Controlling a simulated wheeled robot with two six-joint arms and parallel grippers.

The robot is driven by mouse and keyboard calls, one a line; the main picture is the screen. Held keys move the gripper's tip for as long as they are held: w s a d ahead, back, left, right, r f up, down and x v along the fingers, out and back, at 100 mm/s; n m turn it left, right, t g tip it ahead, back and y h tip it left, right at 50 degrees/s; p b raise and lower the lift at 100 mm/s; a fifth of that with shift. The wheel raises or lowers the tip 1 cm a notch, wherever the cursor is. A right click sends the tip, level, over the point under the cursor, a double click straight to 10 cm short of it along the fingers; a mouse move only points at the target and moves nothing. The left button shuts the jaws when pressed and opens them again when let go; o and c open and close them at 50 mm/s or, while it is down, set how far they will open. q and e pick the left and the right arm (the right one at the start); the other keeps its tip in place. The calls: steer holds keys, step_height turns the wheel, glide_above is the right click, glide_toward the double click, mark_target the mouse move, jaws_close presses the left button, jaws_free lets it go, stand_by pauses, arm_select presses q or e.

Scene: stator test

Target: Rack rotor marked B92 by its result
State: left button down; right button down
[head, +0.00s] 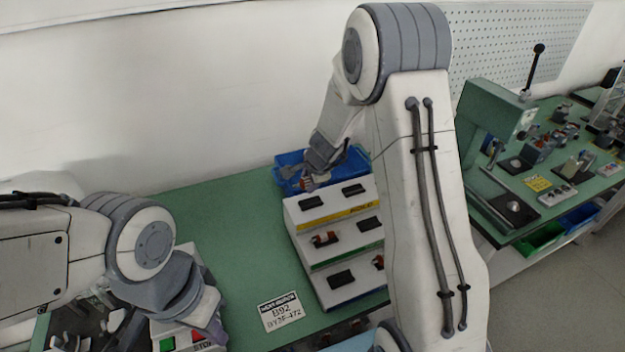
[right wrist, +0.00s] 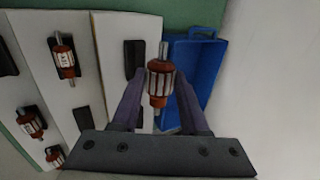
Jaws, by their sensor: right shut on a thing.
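My right gripper (head: 312,180) is shut on a copper-and-steel rotor (right wrist: 159,78), held upright in the right wrist view between the two fingers. No marking on it is readable. The gripper is at the far end of a white tiered rack (head: 300,217), beside a blue bin (head: 288,160); the bin also shows in the right wrist view (right wrist: 190,75). The rack has dark slots, some empty, and other rotors (head: 323,238) sit on its lower tiers.
A yellow label strip (head: 352,218) runs along the rack's upper tier. A box with green and red buttons (head: 166,343) is beside my left gripper. My right arm hides part of the rack. Another green bench (head: 540,140) with fixtures stands at right. Green table left of the rack is clear.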

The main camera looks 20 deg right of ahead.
mark_target(307, 205)
steer(key=shift+s+f+b, duration=0.1)
steer(key=shift+f+b, duration=1.45)
steer(key=shift+f, duration=0.25)
steer(key=shift+f, duration=0.1)
steer(key=shift+f+b, duration=0.75)
steer(key=shift+b, duration=0.15)
steer(key=shift+f, duration=0.1)
steer(key=shift+s+a+f+b, duration=0.15)
steer(key=shift+s+f+b, duration=0.25)
steer(key=shift+f+b, duration=0.45)
steer(key=shift+c, duration=1.7)
jaws_free()
steer(key=shift+s+r+p, duration=0.1)
steer(key=shift+r+p, duration=0.25)
steer(key=shift+r, duration=0.3)
steer(key=w+p+v, duration=0.1)
steer(key=p+v, duration=0.3)
steer(key=v, duration=0.6)
steer(key=shift+s+r, duration=0.2)
steer(key=shift+r, duration=0.35)
